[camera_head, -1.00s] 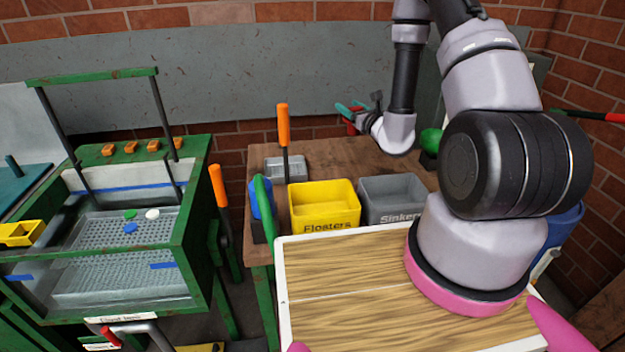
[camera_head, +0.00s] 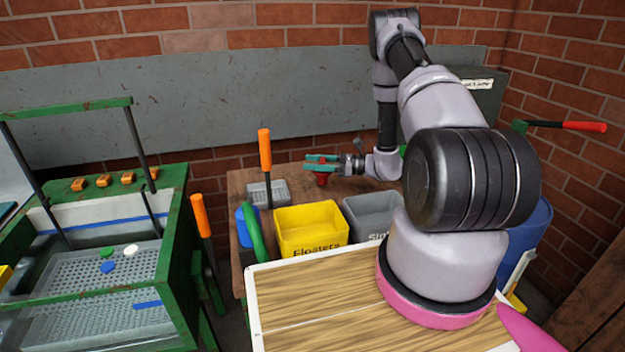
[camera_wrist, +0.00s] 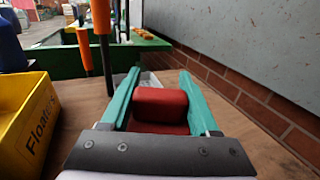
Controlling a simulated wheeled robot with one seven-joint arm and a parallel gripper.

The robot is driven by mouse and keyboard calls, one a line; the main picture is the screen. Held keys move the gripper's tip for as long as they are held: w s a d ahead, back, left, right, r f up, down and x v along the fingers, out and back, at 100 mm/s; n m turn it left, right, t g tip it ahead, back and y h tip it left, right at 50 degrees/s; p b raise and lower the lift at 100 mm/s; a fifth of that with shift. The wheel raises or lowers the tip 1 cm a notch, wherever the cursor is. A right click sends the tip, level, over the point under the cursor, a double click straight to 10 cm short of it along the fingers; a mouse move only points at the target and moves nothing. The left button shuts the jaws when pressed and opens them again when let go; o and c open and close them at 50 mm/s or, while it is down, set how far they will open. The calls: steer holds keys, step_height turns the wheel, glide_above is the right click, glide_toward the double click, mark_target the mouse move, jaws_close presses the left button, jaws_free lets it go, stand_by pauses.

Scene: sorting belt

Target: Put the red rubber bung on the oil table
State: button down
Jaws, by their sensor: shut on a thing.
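My gripper (camera_head: 322,163), with teal fingers, is shut on the red rubber bung (camera_head: 321,179). It is over the back of the brown wooden table (camera_head: 355,187), behind the yellow bin. In the wrist view the bung (camera_wrist: 160,103) sits between both fingers, with the table top around it. I cannot tell whether the bung touches the table. No surface is readably marked as the oil table. A green-framed tank (camera_head: 180,220) with a perforated tray stands at the left, with green, blue and white pieces on the tray.
A yellow "Floaters" bin (camera_head: 310,228), a grey bin (camera_head: 372,213) and a small grey tray (camera_head: 268,194) stand on the wooden table. Orange-handled tools (camera_head: 264,150) stand upright near the tray and the tank. A blue barrel (camera_head: 530,225) is at the right. The brick wall is close behind.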

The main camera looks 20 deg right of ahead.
steer(key=shift+f, duration=2.2)
steer(key=shift+f, duration=0.2)
steer(key=shift+c, duration=0.6)
jaws_free()
steer(key=shift+r, duration=0.1)
